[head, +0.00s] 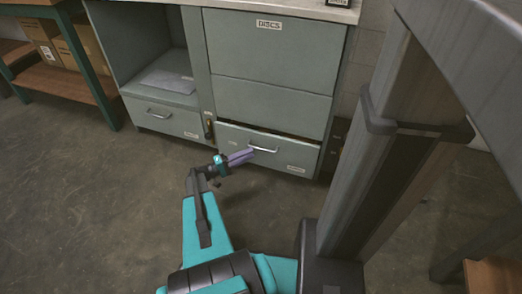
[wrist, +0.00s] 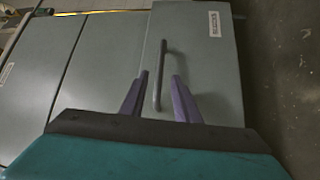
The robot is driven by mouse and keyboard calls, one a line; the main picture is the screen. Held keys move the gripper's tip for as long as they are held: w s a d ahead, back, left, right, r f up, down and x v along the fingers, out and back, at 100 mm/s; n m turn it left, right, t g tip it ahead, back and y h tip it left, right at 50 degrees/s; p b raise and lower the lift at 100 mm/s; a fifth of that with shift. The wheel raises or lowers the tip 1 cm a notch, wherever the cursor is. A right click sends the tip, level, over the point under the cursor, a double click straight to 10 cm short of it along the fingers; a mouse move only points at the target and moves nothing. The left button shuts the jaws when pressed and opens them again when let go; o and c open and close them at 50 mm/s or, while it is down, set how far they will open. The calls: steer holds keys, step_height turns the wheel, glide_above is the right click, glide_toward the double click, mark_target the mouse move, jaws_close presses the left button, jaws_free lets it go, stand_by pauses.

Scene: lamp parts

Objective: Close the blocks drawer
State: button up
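A grey drawer (head: 285,158) at the bottom right of the cabinet stands slightly open, with a dark gap along its top edge. The drawer front also fills the middle right of the wrist view (wrist: 205,65). Its bar handle (head: 262,149) shows in the wrist view (wrist: 162,70) too, between my two purple fingers. My gripper (head: 248,154) is in front of the drawer at the handle's left part. The fingers (wrist: 160,92) are apart, one on each side of the handle; I cannot tell whether they touch it.
The grey cabinet (head: 275,55) has a panel labelled DISCS above the drawer. A second, shut drawer (head: 155,116) sits at lower left under an open shelf. A bench with cardboard boxes (head: 42,38) stands at far left. The concrete floor (head: 75,190) at left is clear.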

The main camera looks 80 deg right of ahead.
mark_target(261, 149)
steer(key=shift+b+x, duration=0.8)
steer(key=shift+x, duration=2.75)
jaws_close()
